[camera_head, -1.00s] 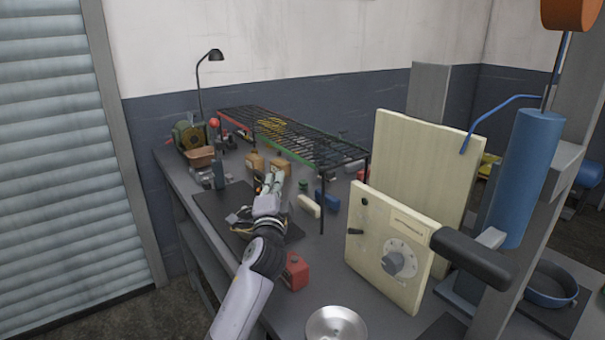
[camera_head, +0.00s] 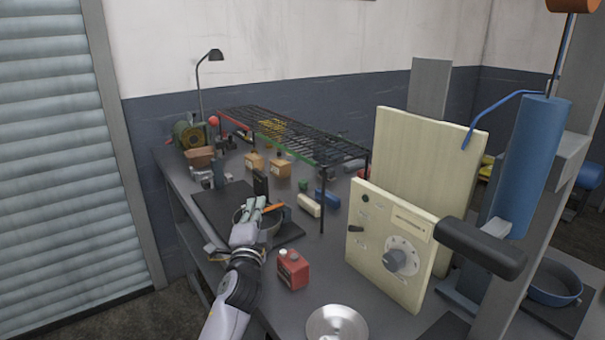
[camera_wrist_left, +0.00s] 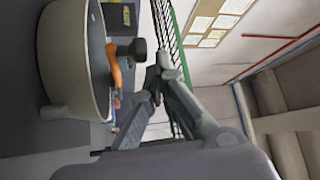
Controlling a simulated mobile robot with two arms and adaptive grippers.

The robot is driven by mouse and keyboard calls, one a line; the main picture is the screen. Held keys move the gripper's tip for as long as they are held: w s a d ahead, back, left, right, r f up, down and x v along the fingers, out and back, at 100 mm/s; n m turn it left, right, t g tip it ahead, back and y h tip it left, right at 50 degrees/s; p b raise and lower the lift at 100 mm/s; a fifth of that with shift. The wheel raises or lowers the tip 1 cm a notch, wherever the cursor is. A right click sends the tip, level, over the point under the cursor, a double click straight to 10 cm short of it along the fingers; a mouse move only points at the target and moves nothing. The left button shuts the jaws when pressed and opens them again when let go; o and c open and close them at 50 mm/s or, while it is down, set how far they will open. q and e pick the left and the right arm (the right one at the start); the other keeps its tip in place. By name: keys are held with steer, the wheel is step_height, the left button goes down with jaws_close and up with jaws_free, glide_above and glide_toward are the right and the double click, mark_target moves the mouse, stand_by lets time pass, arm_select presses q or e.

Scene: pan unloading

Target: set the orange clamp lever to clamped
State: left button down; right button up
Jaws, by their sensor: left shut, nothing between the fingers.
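The orange clamp lever (camera_head: 274,207) shows beside the fingers of my left gripper (camera_head: 257,203), at the top of a round grey pan-like body (camera_head: 270,232) on the dark mat. In the left wrist view the orange lever (camera_wrist_left: 115,70) stands against the rim of the round body (camera_wrist_left: 62,60), with a black knob (camera_wrist_left: 138,50) close to its end. My left gripper (camera_wrist_left: 158,78) is shut and empty there, just right of the lever with a small gap. The hand hides part of the round body in the head view. My right gripper is out of view.
A red can (camera_head: 293,270) stands right of my left forearm. A black wire rack (camera_head: 290,135) spans the bench behind. A cream panel with a dial (camera_head: 390,245) and a machine with a blue cylinder (camera_head: 532,165) stand at right. A silver dish (camera_head: 337,325) lies in front.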

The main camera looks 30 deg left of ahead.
arm_select(q)
steer(key=shift+s+f, duration=0.1)
steer(key=shift+f, duration=0.1)
stand_by(0.5)
steer(key=shift+s, duration=0.1)
steer(key=v, duration=1.1)
steer(key=shift+s+d+f, duration=0.1)
steer(key=shift+s+d, duration=0.1)
steer(key=shift+s, duration=0.15)
